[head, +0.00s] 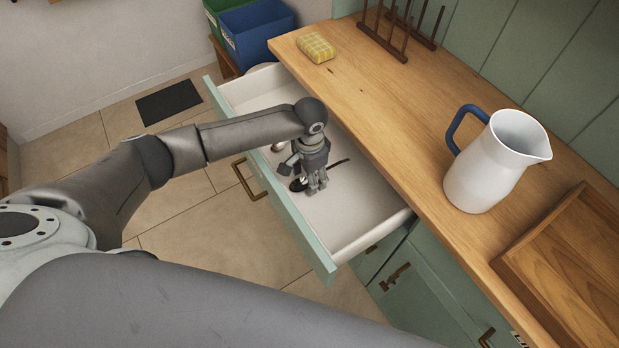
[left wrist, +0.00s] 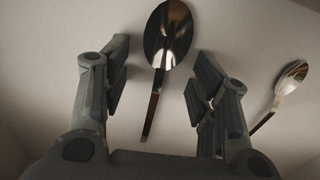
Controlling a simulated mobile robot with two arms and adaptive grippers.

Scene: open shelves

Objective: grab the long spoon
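The larger, dark shiny spoon (left wrist: 168,40), which looks like the long one, lies on the drawer floor between my left gripper's fingers (left wrist: 160,72) in the left wrist view. Its bowl points up in the picture and its handle runs down toward the palm. My left gripper (head: 318,190) is open and points down into the drawer; there is a gap on both sides of the spoon. In the head view the gripper partly covers the spoon (head: 298,184). A second, smaller spoon (left wrist: 290,78) lies right of the fingers. My right gripper is not in view.
The open drawer (head: 345,215) has low walls around the gripper. The wooden counter (head: 400,110) overhangs its back side. On the counter are a white pitcher (head: 485,175), a yellow sponge (head: 316,47), a dark rack (head: 398,28) and a wooden tray (head: 575,270).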

